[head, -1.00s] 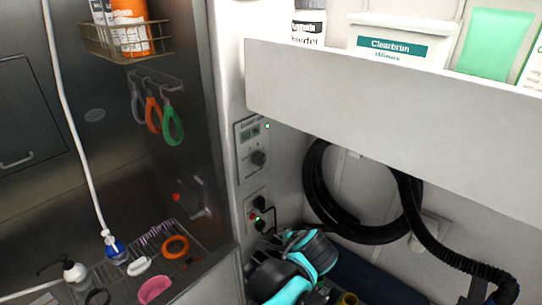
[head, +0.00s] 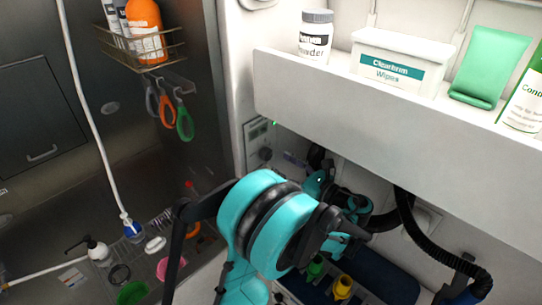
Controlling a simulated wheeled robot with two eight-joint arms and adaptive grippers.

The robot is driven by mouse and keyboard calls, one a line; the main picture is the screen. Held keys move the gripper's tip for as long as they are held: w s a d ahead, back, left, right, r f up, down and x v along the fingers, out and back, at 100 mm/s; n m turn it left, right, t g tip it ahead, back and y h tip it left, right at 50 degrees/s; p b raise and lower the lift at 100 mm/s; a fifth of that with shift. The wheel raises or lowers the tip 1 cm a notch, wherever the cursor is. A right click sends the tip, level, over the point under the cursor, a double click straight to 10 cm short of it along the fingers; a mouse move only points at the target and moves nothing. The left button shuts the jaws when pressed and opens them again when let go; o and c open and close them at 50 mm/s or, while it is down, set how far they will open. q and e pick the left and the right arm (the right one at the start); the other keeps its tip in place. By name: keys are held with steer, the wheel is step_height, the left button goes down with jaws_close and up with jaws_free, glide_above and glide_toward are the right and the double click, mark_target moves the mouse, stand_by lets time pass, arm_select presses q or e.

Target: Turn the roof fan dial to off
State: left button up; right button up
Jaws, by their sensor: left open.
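The roof fan dial (head: 265,154) is a small dark knob on the pale control panel (head: 256,133), left of the shelf. Its pointer setting is too small to read. My left arm, teal and black, fills the lower middle and reaches toward the back wall below the shelf. My left gripper (head: 294,158) is small and partly hidden by the shelf shadow and arm links; it appears just right of the dial, open and apart from it. My right gripper cannot be made out.
The white shelf (head: 390,125) overhangs on the right, holding a powder jar (head: 315,37), a wipes tub (head: 398,62) and a green pouch (head: 490,68). A black hose (head: 412,222) hangs below. Yellow and green bottles (head: 341,287) stand low. A metal tub with grooming tools is at left.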

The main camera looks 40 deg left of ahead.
mark_target(269, 156)
arm_select(q)
steer(key=a, duration=0.4)
steer(key=shift+w+a, duration=0.2)
steer(key=shift+a, duration=0.2)
steer(key=c, duration=1.2)
steer(key=shift+o, duration=0.2)
